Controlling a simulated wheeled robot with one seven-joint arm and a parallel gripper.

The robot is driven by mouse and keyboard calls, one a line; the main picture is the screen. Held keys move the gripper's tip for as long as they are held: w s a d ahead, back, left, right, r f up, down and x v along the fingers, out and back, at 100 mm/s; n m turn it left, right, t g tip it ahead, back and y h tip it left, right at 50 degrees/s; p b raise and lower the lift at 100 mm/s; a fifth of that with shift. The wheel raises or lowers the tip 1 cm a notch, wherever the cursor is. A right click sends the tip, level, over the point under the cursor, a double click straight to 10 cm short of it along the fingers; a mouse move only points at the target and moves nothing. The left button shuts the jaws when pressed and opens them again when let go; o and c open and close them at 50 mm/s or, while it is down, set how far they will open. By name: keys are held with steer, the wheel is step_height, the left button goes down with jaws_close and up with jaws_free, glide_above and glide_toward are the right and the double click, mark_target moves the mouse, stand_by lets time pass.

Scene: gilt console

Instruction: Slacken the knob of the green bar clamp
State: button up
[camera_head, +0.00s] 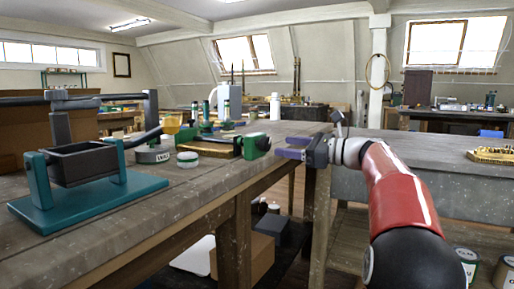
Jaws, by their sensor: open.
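What looks like the green bar clamp (255,146) lies near the right edge of the wooden bench. A green block is at its right end, with a dark and brass-coloured length to its left. Its knob is too small to make out for certain. My gripper (284,147) has purple-blue fingers, spread apart with a gap between them. It points left, just right of the green block in the picture, and looks empty. I cannot tell how far apart in depth they are.
A teal stand with a dark trough (80,205) fills the bench's left front. A grey tin (152,155), a green-and-white round tin (187,160) and several bottles stand left of and behind the clamp. The bench's front right top is clear.

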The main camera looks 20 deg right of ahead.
mark_target(269, 144)
steer(key=x, duration=0.6)
steer(key=shift+w+a, duration=0.25)
steer(key=shift+w, duration=0.1)
steer(key=c, duration=1)
steer(key=shift+n, duration=0.3)
